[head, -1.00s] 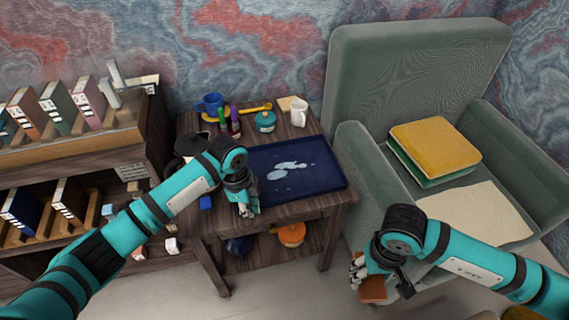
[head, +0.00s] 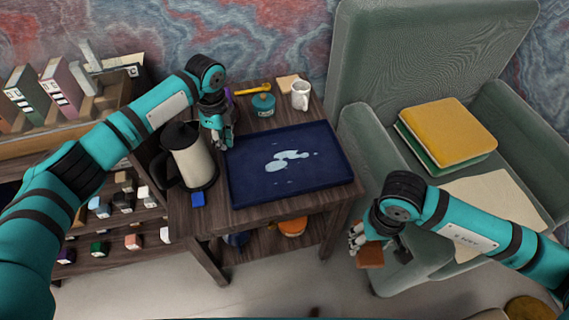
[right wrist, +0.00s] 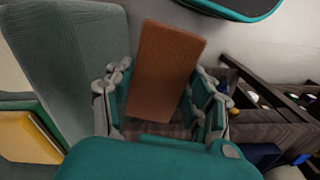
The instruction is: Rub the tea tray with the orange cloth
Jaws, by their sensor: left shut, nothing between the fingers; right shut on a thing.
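The tea tray (head: 325,176) is dark blue with a raised rim and lies on the small wooden side table. Pale blue-white spill patches (head: 284,160) mark its middle. My right gripper (head: 360,242) is shut on the orange cloth (head: 370,256), a folded brown-orange block, in front of the armchair and to the right of the table. The cloth also shows between the fingers in the right wrist view (right wrist: 165,65). My left gripper (head: 223,142) is shut and empty, over the tray's back left corner. Whether it touches the tray cannot be told.
A cream and black kettle (head: 194,158) and a small blue block (head: 198,199) are left of the tray. A teal pot (head: 263,105) and white mug (head: 301,95) stand behind it. The armchair (head: 373,150) holds cushions or books. An orange pot (head: 292,226) sits on the lower shelf.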

